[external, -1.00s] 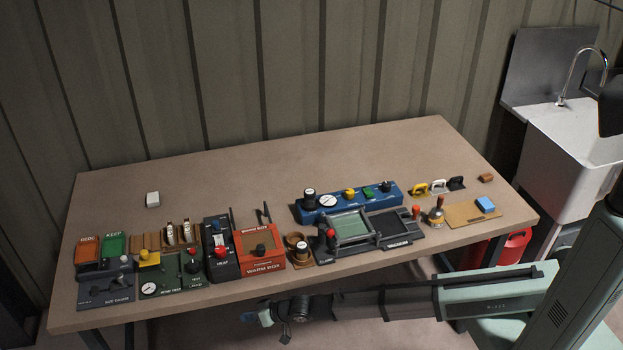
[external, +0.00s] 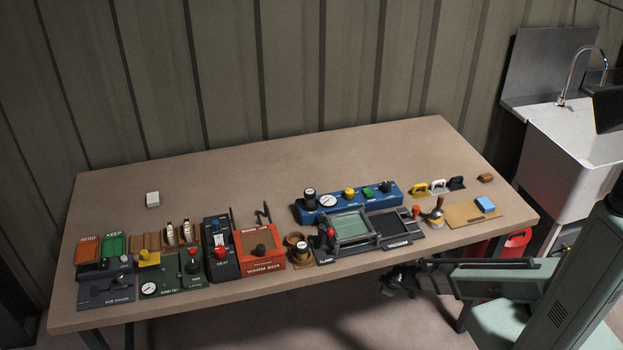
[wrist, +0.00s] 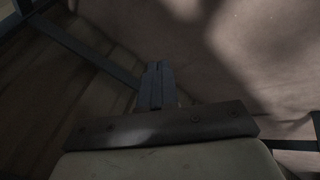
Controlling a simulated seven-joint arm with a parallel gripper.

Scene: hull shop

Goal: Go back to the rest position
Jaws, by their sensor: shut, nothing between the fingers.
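My gripper (wrist: 158,68) shows in the wrist view with its two fingers together and nothing between them. It points toward the floor. In the external view my gripper (external: 393,284) is a dark, partly hidden shape below and in front of the table's front edge, right of the middle. It is apart from everything on the table. My arm reaches in from the right side of the external view.
The table (external: 250,160) carries a row of devices: a warm box (external: 260,249), a blue panel (external: 347,203) and a framed clamp station (external: 350,228). A sink (external: 570,150) and a red container (external: 517,243) stand at the right. The table's back is mostly clear.

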